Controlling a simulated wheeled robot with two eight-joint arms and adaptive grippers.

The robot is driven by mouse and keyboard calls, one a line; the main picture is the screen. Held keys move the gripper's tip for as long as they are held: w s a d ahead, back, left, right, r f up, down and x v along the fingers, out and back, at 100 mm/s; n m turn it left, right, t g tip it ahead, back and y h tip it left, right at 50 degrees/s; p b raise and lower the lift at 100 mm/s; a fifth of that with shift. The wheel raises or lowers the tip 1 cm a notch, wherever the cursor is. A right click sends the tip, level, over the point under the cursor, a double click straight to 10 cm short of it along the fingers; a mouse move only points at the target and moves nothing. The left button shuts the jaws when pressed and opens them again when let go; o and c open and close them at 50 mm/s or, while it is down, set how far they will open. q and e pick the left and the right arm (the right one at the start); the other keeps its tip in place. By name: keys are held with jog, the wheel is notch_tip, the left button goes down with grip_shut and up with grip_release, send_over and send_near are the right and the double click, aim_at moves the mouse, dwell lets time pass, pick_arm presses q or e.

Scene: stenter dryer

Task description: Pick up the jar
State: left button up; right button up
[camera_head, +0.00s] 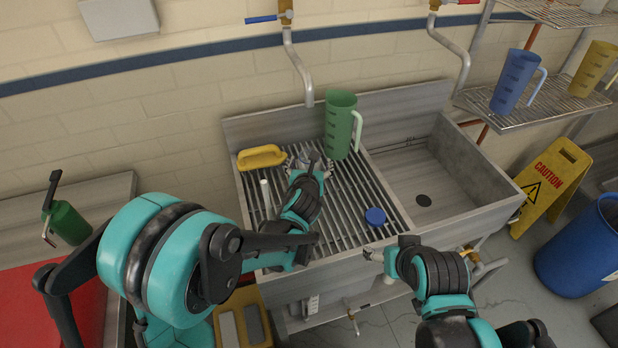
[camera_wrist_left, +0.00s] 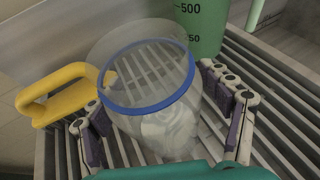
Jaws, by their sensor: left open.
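The clear jar (camera_wrist_left: 165,125) with a blue ring at its rim stands on the slatted rack of the sink, large in the left wrist view. My left gripper (camera_wrist_left: 164,118) is open, with its purple-padded fingers on either side of the jar. I cannot tell whether the pads touch it. In the head view my left gripper (camera_head: 308,166) reaches over the rack and mostly hides the jar. My right gripper (camera_head: 373,254) is near the front edge of the sink, away from the jar; its jaw opening is unclear.
A green measuring jug (camera_head: 340,125) stands close behind the jar, to the right. A yellow-handled item (camera_head: 262,157) lies to its left. The sink basin (camera_head: 445,170) on the right is empty.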

pick_arm(q)
jog(key=shift+w+f, duration=0.1)
jog(key=shift+w, duration=0.2)
jog(key=shift+s, duration=0.1)
jog(key=shift+c, duration=0.7)
jog(key=c, duration=1.4)
jog(key=shift+o, duration=0.2)
